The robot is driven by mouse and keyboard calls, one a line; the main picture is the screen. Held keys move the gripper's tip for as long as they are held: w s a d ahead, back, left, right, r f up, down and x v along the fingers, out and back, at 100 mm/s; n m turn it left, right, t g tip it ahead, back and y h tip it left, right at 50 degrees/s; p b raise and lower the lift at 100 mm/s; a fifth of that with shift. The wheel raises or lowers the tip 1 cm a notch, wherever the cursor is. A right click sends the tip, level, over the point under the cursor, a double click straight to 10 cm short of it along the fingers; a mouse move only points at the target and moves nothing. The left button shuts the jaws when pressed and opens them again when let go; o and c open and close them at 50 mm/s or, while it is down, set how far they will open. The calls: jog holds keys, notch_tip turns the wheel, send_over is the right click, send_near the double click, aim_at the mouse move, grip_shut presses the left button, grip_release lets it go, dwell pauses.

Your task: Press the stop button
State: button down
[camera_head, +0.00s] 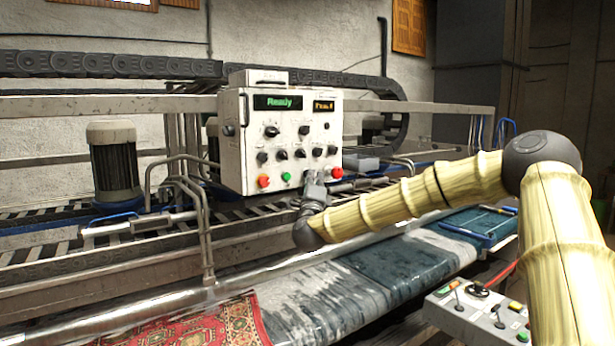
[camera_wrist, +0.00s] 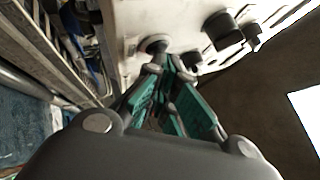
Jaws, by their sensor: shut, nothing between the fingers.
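A pale control box (camera_head: 291,138) stands behind the machine rail, and its left display reads "Ready". Along its bottom edge are a red button (camera_head: 263,181) at left, a green button (camera_head: 286,177) beside it and another red button (camera_head: 337,172) at right. I cannot read which one is marked stop. My gripper (camera_head: 313,178) is shut and empty at the panel's lower edge, between the green and right red buttons. In the wrist view my fingertips (camera_wrist: 168,70) are close to a round dark-faced button (camera_wrist: 153,43); I cannot tell whether they touch. The gripper covers part of the bottom row.
Several black knobs sit above the bottom buttons; a large one (camera_wrist: 222,27) is right of my fingertips. Bent metal pipes (camera_head: 195,200) stand left of the box. A wet rug (camera_head: 350,280) lies below my arm. A second control panel (camera_head: 480,315) is at lower right.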

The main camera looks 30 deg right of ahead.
jog(key=shift+s, duration=0.1)
dwell(0.3)
jog(key=shift+s+b, duration=0.5)
jog(key=shift+s, duration=0.2)
